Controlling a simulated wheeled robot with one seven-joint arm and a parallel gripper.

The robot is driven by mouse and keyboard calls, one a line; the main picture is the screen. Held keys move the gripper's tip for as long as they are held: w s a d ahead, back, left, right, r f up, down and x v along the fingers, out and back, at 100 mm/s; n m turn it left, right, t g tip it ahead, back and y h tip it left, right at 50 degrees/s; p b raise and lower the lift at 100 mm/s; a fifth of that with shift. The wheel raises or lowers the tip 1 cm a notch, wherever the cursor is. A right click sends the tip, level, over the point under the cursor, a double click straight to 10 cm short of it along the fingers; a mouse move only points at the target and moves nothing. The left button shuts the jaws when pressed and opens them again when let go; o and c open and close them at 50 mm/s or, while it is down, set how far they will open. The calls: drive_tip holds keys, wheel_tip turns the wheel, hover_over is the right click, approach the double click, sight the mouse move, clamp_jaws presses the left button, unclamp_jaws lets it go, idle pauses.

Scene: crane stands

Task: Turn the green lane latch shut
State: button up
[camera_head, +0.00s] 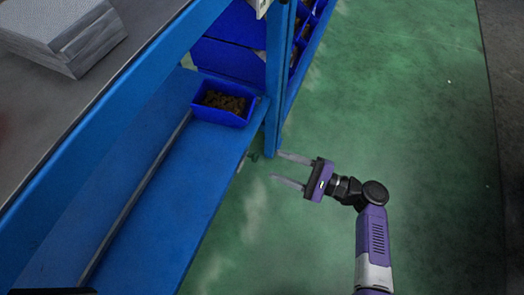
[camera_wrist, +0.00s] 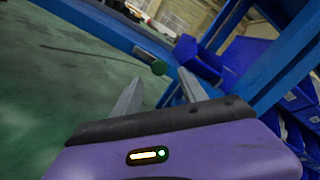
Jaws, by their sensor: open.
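The green lane latch (camera_head: 254,156) shows as a small dark green knob by the front edge of the lower blue shelf, close to the blue upright. In the wrist view the green knob (camera_wrist: 158,68) sits at the end of a short grey bar, beyond and between my fingertips. My gripper (camera_head: 276,165) is open and empty, its fingers pointing left toward the knob with a gap between. Both fingers also show in the wrist view (camera_wrist: 158,80). How far the latch is turned cannot be told.
The blue upright (camera_head: 276,85) stands just past my fingertips. A blue bin (camera_head: 222,117) of brown parts sits on the lower shelf (camera_head: 150,225). Grey blocks (camera_head: 65,35) lie on the upper surface. The green floor (camera_head: 440,150) is clear to the right.

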sight(257, 157)
drive_tip(key=b+x, duration=0.2)
drive_tip(key=x, duration=0.5)
drive_tip(key=shift+w+a+f, duration=0.1)
drive_tip(key=shift+a, duration=0.25)
